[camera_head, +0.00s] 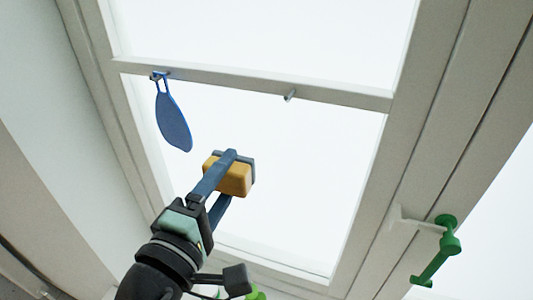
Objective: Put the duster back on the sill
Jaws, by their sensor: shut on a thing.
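My gripper (230,177) is shut on the duster (235,181), an orange-yellow block with a grey layer along one side. One blue finger lies across its upper side, and the other shows below it. The duster is held up in front of the bright lower window pane, below the crossbar. Along the bottom of the pane runs a pale ledge or lower rail (285,274); I cannot tell whether this is the sill. My arm hides its left part.
A blue paddle-shaped thing (173,122) hangs from a hook on the crossbar (330,92), left of the duster. A second hook (290,95) is bare. A green handled thing (440,250) sits at a white bracket on the right. Something green (256,293) shows at the bottom edge.

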